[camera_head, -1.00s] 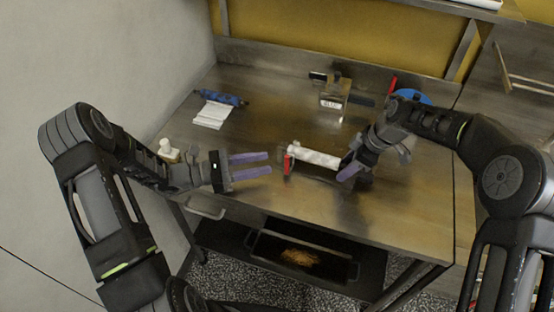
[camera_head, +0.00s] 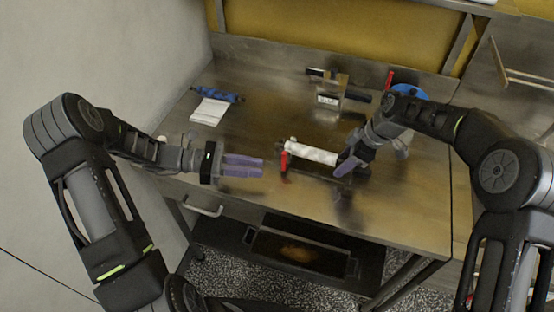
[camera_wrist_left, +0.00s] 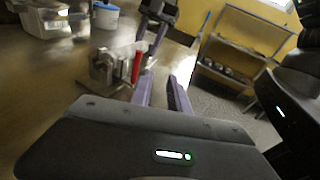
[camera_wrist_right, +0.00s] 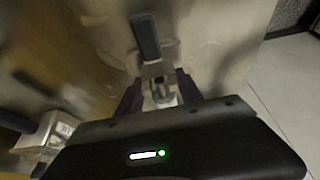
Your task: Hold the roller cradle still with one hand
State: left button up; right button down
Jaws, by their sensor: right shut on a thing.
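The roller cradle (camera_head: 283,163) sits on the steel table, with a white roller (camera_head: 312,152) lying across it and a red part at its left end. My right gripper (camera_head: 347,164) is at the cradle's right end. In the right wrist view its dark fingers (camera_wrist_right: 160,92) are shut on a small metal piece at that end. My left gripper (camera_head: 243,165) points at the cradle from the left, open and empty, short of the red part. The left wrist view shows a gap between its fingers (camera_wrist_left: 163,93), with the cradle's metal end (camera_wrist_left: 105,68) and red part beyond.
A white sheet (camera_head: 209,111) and a blue tool (camera_head: 217,94) lie at the back left. The front of the table is clear.

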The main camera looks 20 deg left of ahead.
pick_arm(q)
jog(key=d+r+m+g+y, duration=0.2)
jog(key=d+m+g+y, duration=0.15)
jog(key=g+y, duration=0.2)
jog(key=t+y, duration=0.1)
jog(key=y, duration=0.4)
send_near(289, 150)
jog(key=s+r, duration=0.2)
jog(key=s, duration=0.2)
jog(key=shift+w+d+f+n, duration=0.1)
jog(key=shift+w+f+n, duration=0.1)
jog(key=shift+n, duration=0.25)
jog(key=x, duration=1.2)
jog(key=shift+w+f, duration=0.1)
jog(key=shift+f, duration=0.05)
jog(key=shift+c, duration=0.3)
grip_shut()
